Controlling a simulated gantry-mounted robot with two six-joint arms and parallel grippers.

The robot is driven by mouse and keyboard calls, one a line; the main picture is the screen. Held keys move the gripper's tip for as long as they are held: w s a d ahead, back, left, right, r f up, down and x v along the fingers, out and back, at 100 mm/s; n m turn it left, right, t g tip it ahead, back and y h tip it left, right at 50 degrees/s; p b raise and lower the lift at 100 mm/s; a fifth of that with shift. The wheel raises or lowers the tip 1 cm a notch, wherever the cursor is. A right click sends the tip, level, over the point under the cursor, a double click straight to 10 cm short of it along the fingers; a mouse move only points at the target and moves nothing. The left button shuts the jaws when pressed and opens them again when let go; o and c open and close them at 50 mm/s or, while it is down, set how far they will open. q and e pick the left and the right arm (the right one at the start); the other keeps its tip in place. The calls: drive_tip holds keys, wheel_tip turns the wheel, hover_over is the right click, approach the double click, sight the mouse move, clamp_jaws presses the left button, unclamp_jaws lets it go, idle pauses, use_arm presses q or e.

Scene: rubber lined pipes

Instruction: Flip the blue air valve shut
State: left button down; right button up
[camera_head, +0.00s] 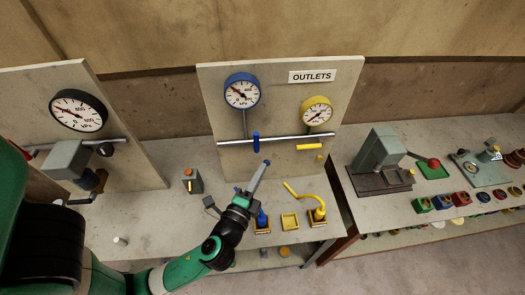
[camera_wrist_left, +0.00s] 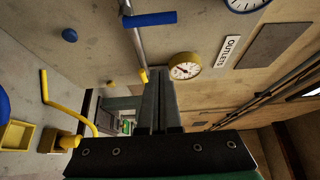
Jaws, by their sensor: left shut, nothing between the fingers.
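The blue valve handle (camera_head: 256,142) stands upright across the horizontal pipe (camera_head: 230,141) on the OUTLETS panel, below the blue gauge (camera_head: 242,91). In the left wrist view the blue handle (camera_wrist_left: 150,19) is at the top, crosswise to the pipe. The yellow valve handle (camera_head: 309,147) lies parallel to the pipe at right. My left gripper (camera_head: 266,163) is shut and empty, with its tips below the blue handle and apart from it as far as I can see. Its closed fingers (camera_wrist_left: 160,75) also show in the wrist view. My right gripper is out of view.
A yellow gauge (camera_head: 316,110) is at the panel's right. A yellow hose (camera_head: 295,193) rises from the bench beside a yellow tray (camera_head: 289,221). An orange-topped grey box (camera_head: 193,181) stands left of my arm. Another gauge panel (camera_head: 135,125) stands further left.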

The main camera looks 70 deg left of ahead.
sight(256, 143)
use_arm(q)
drive_tip(key=p+x, duration=0.2)
drive_tip(key=x, duration=0.8)
drive_tip(key=s, duration=0.1)
drive_tip(key=s+a+p, duration=0.1)
drive_tip(key=s, duration=0.1)
drive_tip(key=shift+s+a, duration=0.3)
drive_tip(key=shift+a, duration=0.05)
